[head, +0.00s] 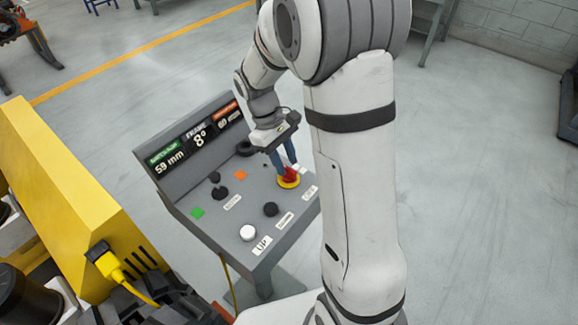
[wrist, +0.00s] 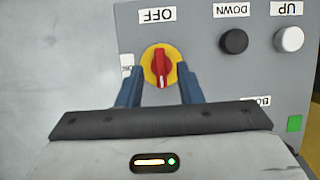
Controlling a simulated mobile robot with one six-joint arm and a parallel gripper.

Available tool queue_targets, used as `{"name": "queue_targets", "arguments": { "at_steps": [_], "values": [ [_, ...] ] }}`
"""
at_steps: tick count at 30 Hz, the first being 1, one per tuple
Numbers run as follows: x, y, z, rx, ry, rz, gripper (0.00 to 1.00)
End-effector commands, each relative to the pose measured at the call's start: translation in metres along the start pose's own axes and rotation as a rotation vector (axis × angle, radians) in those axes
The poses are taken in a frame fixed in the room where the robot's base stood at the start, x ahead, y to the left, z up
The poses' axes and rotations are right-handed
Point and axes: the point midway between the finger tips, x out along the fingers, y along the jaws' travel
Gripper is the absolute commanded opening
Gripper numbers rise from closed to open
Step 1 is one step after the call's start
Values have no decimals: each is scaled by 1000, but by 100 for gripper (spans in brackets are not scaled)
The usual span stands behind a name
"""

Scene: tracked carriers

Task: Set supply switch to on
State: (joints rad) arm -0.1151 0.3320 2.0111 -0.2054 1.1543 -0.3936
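The supply switch is a red rotary handle on a round yellow base (head: 289,184), on the right part of the grey control panel (head: 225,222). In the wrist view the red handle (wrist: 159,66) stands vertical in the picture, in line with the OFF label (wrist: 156,15). A second label (wrist: 126,73), apparently ON, lies left of the switch, partly hidden by a finger. My gripper (head: 286,166) is over the switch with its blue fingers pointing down. In the wrist view my gripper (wrist: 158,72) is open, one finger on each side of the handle; contact cannot be told.
A black DOWN button (wrist: 233,41) and a white UP button (wrist: 289,39) sit beside the switch. A black joystick (head: 218,187) and a display (head: 196,142) are farther left on the console. A yellow box (head: 70,185) stands at left.

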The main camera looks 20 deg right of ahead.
Motion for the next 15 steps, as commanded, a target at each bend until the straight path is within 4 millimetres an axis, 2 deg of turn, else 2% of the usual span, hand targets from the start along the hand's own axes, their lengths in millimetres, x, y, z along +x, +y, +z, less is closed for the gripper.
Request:
{"name": "queue_targets", "arguments": {
  "at_steps": [3,6,15],
  "values": [
    [16,0,0,-1,-3,-1,33],
    [24,0,0,-1,-1,0,33],
    [28,0,0,0,1,1,33]
  ]
}}
